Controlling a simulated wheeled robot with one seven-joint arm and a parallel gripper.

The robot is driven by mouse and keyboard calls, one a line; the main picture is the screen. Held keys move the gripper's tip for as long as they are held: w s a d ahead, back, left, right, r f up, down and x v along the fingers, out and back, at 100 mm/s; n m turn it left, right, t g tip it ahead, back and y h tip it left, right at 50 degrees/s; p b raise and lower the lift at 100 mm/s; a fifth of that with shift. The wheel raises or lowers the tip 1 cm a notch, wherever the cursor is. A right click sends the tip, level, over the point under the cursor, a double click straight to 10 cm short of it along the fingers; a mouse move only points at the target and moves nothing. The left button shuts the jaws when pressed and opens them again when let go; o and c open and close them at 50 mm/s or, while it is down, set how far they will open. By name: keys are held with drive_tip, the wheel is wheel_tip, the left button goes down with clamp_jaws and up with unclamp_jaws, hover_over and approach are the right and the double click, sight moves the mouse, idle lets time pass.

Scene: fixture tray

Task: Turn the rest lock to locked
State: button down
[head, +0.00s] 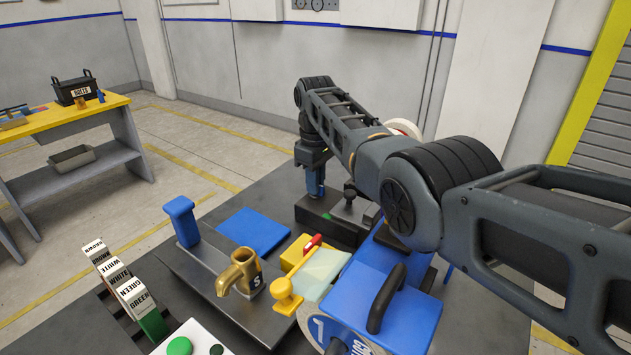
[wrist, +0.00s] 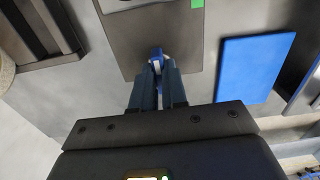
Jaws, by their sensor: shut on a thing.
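The rest lock appears to be on a dark box (head: 335,226) on the table, which carries a green mark (head: 326,216). In the wrist view the plate (wrist: 145,32) shows the same green mark (wrist: 197,3) at its upper right. My gripper (head: 316,190) points down at the left end of this box. In the wrist view my gripper (wrist: 158,70) is shut on a small blue and pale piece (wrist: 156,53), seemingly the lock's handle, at the plate's lower edge. The fingers hide most of it, so I cannot tell which way it is turned.
A black-knobbed lever (head: 349,190) stands on the box, close to the right of my gripper. A blue pad (head: 254,231) lies flat to the left. A brass spout (head: 240,272), a yellow handle (head: 286,296) and a blue case (head: 405,300) stand nearer the front.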

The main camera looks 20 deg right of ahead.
drive_tip(key=c, duration=1.2)
unclamp_jaws()
drive_tip(key=shift+o, duration=0.2)
drive_tip(key=shift+r, duration=0.1)
wheel_tip(320, 180, up, 8)
drive_tip(key=shift+f+b, duration=0.15)
drive_tip(key=shift+b, duration=0.2)
